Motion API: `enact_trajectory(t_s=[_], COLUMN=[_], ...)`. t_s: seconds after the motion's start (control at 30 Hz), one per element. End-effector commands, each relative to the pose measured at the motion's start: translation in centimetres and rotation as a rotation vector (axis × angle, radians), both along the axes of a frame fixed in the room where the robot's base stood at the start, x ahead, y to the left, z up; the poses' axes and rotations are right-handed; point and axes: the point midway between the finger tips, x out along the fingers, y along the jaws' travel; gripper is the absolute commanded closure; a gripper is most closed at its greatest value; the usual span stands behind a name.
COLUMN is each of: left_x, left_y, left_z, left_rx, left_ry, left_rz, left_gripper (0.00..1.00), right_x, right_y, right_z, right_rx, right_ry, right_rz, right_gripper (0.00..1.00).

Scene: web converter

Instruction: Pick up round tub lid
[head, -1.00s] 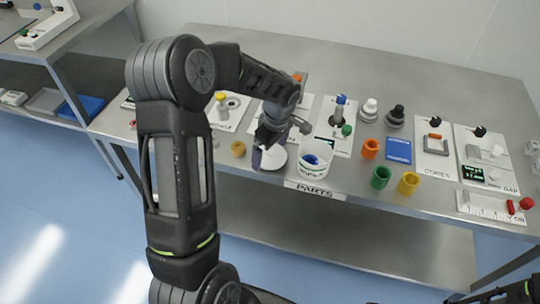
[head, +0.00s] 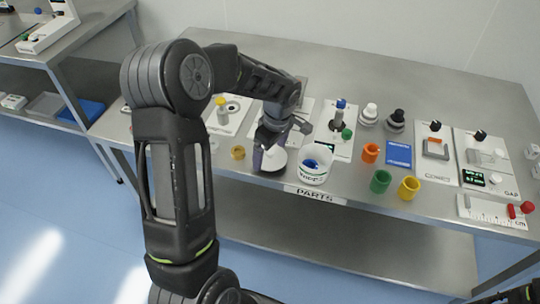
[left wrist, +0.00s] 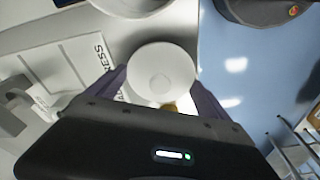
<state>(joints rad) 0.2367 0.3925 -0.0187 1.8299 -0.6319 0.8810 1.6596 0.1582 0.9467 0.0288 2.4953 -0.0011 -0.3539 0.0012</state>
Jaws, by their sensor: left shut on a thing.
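The round tub lid (head: 274,160) is a white disc near the front edge of the steel table, just left of the white tub. In the left wrist view the lid (left wrist: 160,72) sits between the two fingers, with a small round mark at its centre. My left gripper (left wrist: 160,90) is shut on the lid, one finger at each side. In the head view my left gripper (head: 262,152) is partly hidden by its own arm. I cannot tell whether the lid is clear of the tabletop.
The open white tub (head: 313,178) with blue contents stands right of the lid. A yellow ring (head: 238,152) lies to the left. Orange (head: 371,153), green (head: 380,181) and yellow (head: 409,188) cups stand to the right. White fixture boards line the table behind. The table's front edge is close.

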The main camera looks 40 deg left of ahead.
Motion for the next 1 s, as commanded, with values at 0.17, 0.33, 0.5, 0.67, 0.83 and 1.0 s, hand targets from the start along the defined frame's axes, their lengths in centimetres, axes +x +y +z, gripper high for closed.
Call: enact_trajectory(t_s=[0.17,0.33,0.5,0.67,0.83,1.0], left_x=[0.1,0.1,0.0,0.0,0.0,0.0], left_y=[0.0,0.0,0.0,0.0,0.0,0.0], left_z=[3.2,6.5,8.3,8.6,8.6,8.5], left_rx=[0.002,0.001,0.0,-0.001,0.0,0.0], left_ry=[-0.006,-0.005,-0.002,0.0,0.0,0.0], left_rz=[-0.001,-0.001,0.0,0.0,0.0,0.0], left_gripper=[0.48,0.48,0.48,0.48,0.48,0.48], right_x=[0.0,0.0,0.0,0.0,0.0,0.0], right_y=[0.0,0.0,0.0,0.0,0.0,0.0], right_z=[-0.6,-1.0,-1.1,-1.1,-1.1,-1.1], right_rx=[0.0,0.0,0.0,0.0,0.0,0.0], right_ry=[-0.001,-0.001,-0.001,-0.001,-0.001,-0.001], right_rz=[0.0,0.0,0.0,0.0,0.0,0.0], right_gripper=[0.5,0.5,0.5,0.5,0.5,0.5])
